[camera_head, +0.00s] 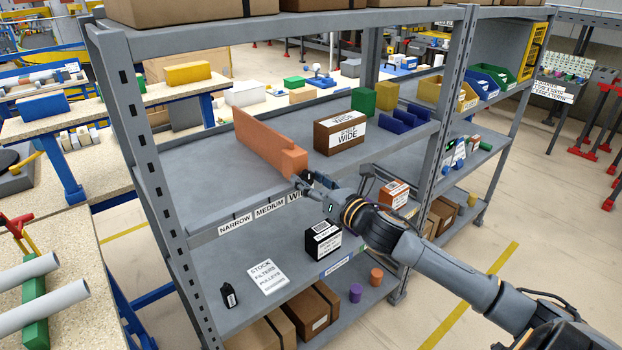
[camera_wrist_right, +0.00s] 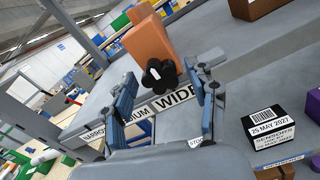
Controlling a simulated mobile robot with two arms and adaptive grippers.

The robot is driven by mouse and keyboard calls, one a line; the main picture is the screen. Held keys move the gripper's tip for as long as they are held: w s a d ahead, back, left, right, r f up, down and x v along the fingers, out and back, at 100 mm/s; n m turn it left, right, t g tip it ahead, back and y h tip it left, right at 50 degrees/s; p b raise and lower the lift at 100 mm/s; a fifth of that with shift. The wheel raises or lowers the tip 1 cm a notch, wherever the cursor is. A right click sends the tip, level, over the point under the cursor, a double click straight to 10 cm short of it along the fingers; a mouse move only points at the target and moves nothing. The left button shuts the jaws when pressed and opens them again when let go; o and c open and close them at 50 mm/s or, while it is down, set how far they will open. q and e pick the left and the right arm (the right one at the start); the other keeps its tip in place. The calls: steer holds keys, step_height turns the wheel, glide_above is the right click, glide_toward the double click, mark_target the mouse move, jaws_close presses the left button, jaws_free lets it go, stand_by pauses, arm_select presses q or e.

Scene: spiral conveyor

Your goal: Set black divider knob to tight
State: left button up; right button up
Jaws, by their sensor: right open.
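An orange divider (camera_head: 268,143) stands upright on the grey shelf (camera_head: 215,190), and its block end faces the shelf's front edge. It also shows in the right wrist view (camera_wrist_right: 148,45). The black divider knob (camera_wrist_right: 158,74) is on the front of that block, lobed, with a small white mark at its middle. In the head view my gripper covers most of the knob. My right gripper (camera_head: 317,185) is at the shelf front, facing the knob. In the wrist view its blue-padded fingers (camera_wrist_right: 162,80) are open on both sides of the knob, with visible gaps. My left gripper is not in view.
Labels NARROW, MEDIUM and WIDE (camera_head: 269,209) line the shelf's front edge under the divider. A brown box marked WIDE (camera_head: 338,133) stands to the right. A black labelled box (camera_head: 322,241) sits on the lower shelf. A grey upright post (camera_head: 445,110) stands right of my arm.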

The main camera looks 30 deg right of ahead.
steer(key=shift+c, duration=0.2)
steer(key=c, duration=1.1)
